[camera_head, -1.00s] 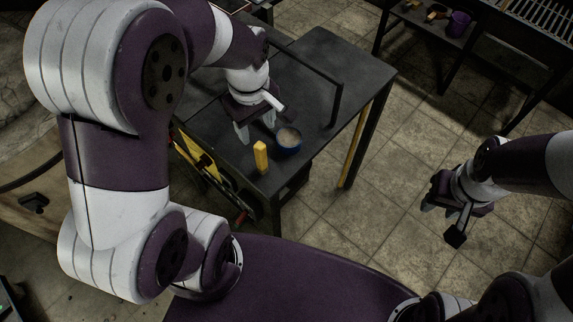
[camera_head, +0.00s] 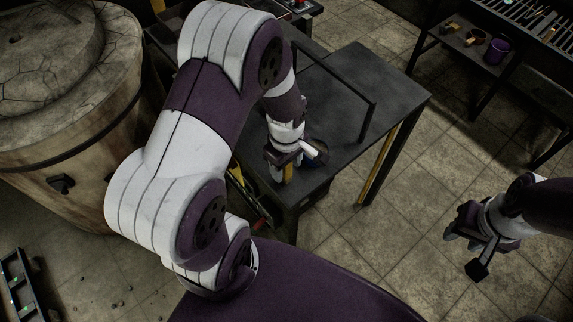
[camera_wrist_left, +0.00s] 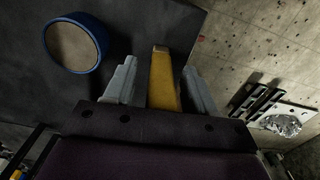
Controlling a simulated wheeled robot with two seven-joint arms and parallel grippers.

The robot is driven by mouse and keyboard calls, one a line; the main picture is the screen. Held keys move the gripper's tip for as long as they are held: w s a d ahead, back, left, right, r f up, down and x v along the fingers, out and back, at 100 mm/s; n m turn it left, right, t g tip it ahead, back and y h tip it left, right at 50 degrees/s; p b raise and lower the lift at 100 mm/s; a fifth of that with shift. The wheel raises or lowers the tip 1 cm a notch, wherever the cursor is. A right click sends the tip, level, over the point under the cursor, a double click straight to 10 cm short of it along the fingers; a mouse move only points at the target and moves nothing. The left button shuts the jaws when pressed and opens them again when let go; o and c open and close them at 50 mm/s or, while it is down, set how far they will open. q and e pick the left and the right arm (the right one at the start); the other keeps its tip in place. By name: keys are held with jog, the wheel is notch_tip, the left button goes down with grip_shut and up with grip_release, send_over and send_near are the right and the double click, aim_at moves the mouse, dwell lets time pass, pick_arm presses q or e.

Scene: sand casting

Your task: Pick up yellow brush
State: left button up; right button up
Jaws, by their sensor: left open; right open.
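The yellow brush (camera_wrist_left: 164,80) stands on the dark table (camera_head: 352,72), between the fingers of my left gripper (camera_wrist_left: 160,78) in the left wrist view. The fingers are open, with a gap on the brush's left side and a smaller one on its right. In the head view, my left gripper (camera_head: 284,172) largely covers the brush (camera_head: 289,174). My right gripper (camera_head: 459,238) is open and empty, above the floor at the right, far from the brush.
A blue bowl (camera_wrist_left: 76,43) with tan contents stands beside the brush, close to my left gripper. A black frame (camera_head: 367,118) rises from the table. A dark shelf (camera_head: 470,75) with a purple container (camera_head: 497,51) is at the upper right.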

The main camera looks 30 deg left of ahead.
pick_arm(q)
grip_shut()
jog(key=shift+r, duration=0.55)
jog(key=d+r+b, duration=0.1)
jog(key=d+r, duration=0.9)
jog(key=d, duration=0.1)
jog(key=shift+w+d, duration=0.3)
jog(key=shift+d, duration=0.05)
